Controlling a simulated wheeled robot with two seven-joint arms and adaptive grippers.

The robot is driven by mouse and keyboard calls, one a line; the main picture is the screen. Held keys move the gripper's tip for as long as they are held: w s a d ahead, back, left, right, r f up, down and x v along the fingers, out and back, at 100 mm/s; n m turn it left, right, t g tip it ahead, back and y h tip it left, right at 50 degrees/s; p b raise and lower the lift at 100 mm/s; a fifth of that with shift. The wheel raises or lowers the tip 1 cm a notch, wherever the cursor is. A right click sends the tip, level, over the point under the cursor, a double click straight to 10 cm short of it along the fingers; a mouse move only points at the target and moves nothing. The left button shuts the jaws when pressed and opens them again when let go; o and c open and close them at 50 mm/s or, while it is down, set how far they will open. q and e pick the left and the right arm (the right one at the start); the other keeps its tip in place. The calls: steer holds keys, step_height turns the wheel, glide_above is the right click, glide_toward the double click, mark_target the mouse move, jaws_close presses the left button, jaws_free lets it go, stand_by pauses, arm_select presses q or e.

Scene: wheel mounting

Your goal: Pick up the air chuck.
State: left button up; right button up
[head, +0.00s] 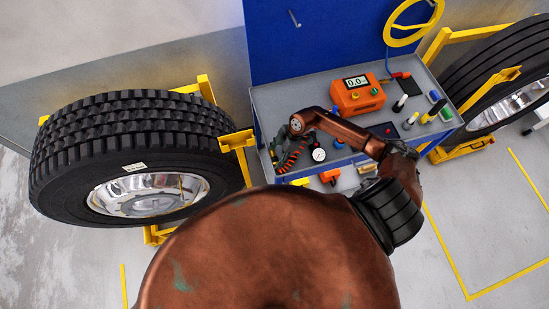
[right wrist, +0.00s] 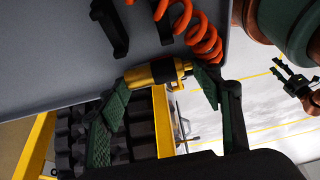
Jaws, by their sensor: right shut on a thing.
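The air chuck (right wrist: 151,75) is a short brass-yellow cylinder with a dark fitting at its right end. In the right wrist view it lies crosswise between the green pads of my right gripper (right wrist: 158,88), which is shut on it. In the head view this gripper (head: 275,152) is at the tool cart's left front corner, and the chuck is too small to make out there. An orange coiled hose (right wrist: 203,38) runs close beside the chuck. My left gripper (right wrist: 288,72) shows small at the right of the wrist view, fingers apart and empty, over the floor.
The grey cart top (head: 275,100) carries an orange inflator (head: 357,94), a round gauge (head: 319,155) and several small tools. Black brackets (right wrist: 110,27) stand close to the chuck. A large tyre (head: 135,125) in a yellow stand is to the left, another (head: 500,75) to the right.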

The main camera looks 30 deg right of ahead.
steer(key=c, duration=0.3)
arm_select(q)
steer(key=shift+w, duration=0.3)
arm_select(e)
steer(key=shift+r, duration=0.1)
